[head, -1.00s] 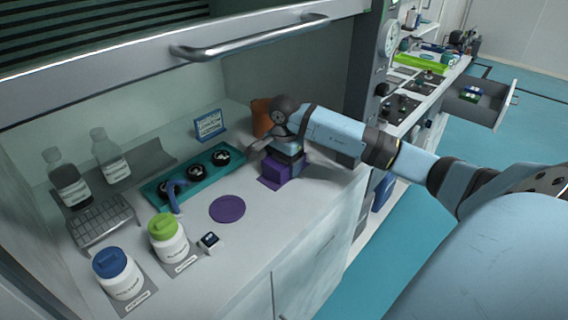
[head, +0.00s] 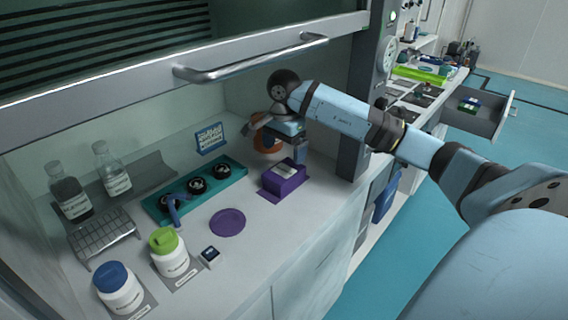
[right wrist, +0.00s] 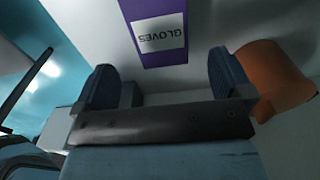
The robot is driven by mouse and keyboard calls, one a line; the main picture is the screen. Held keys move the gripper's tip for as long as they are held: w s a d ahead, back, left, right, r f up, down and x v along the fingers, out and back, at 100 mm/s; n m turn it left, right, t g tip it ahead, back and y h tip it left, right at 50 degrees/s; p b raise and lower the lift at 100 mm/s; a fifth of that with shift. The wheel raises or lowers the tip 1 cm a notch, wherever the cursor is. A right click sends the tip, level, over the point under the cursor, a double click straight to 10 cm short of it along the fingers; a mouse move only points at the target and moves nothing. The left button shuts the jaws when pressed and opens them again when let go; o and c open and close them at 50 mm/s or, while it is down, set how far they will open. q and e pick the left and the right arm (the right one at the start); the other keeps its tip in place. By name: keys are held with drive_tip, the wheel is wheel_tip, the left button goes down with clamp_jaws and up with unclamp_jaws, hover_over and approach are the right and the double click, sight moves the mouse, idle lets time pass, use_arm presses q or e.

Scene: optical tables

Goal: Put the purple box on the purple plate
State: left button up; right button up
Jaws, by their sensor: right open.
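The purple box (head: 285,177) stands on the white worktop, with a flat purple patch at its front left edge. A white label lies on its top. In the right wrist view the box (right wrist: 155,52) reads "GLOVES" and lies beyond the fingertips. The flat round purple plate (head: 227,222) lies empty to the left of and nearer than the box. My right gripper (head: 287,146) is behind and above the box, open and empty. Its two fingers stand apart in the right wrist view (right wrist: 163,82), with no contact on the box. My left gripper is not in view.
A teal rack (head: 196,188) with black round items stands behind the plate. An orange container (head: 266,145) is beside my right gripper. White jars with green (head: 165,241) and blue lids stand at the front left. A metal handle bar (head: 255,60) crosses above.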

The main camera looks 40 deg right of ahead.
drive_tip(key=shift+r, duration=1.3)
